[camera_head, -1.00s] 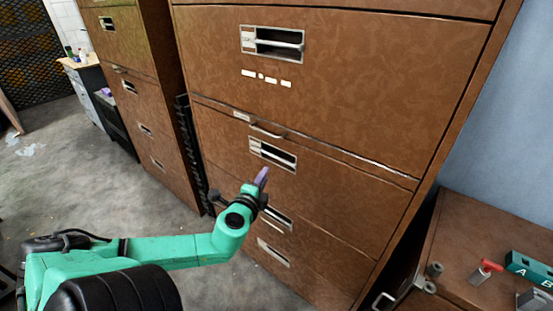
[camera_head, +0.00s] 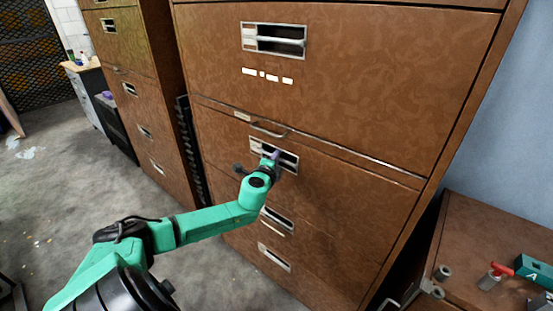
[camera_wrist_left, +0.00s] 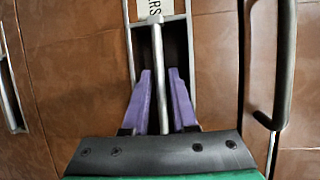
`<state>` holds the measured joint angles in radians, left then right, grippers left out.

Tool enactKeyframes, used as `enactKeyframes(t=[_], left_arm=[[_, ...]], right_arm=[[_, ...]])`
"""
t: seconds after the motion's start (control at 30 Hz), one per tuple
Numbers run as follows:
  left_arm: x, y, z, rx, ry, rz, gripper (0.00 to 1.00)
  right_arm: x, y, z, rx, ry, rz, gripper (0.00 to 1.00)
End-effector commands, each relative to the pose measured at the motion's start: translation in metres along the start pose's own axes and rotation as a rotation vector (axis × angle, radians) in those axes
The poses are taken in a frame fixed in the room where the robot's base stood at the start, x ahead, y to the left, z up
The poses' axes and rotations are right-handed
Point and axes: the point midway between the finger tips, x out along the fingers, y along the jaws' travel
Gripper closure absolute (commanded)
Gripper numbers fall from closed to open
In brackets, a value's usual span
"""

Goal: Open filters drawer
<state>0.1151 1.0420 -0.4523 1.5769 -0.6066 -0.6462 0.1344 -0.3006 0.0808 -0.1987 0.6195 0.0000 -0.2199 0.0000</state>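The filters drawer (camera_head: 330,180) is a brown front in the tall cabinet, below the large top drawer, and it looks closed. Its recessed metal handle (camera_head: 288,160) has a horizontal bar. In the left wrist view, the handle bar (camera_wrist_left: 157,50) runs between my purple fingers, and a white label (camera_wrist_left: 148,8) ending in "RS" is partly cut off. My left gripper (camera_head: 275,155) is at this handle and hides part of it. In the left wrist view, my left gripper (camera_wrist_left: 161,76) is open, with a gap on each side of the bar. My right gripper is not in view.
A curved metal pull (camera_head: 268,131) sticks out just above the handle, close to my gripper; it also shows in the left wrist view (camera_wrist_left: 284,70). More handles (camera_head: 274,257) lie below. A brown bench (camera_head: 470,235) with a red-handled tool stands at right. Grey floor is open at left.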

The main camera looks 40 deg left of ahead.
Motion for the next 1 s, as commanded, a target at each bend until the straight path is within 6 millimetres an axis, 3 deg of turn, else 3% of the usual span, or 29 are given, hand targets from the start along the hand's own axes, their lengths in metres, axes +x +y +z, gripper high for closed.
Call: enactKeyframes(t=[0.13,0.2,1.0], left_arm=[[-0.0003,0.0,0.0,0.0,0.0,0.0,0.78],[-0.0003,-0.0001,0.0001,0.0,0.0,0.0,1.0],[-0.0006,0.0004,0.0001,0.0,-0.001,0.0,1.0]], right_arm=[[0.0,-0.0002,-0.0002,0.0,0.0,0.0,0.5],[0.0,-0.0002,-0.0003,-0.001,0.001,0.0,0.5],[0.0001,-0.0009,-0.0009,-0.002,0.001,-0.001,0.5]])
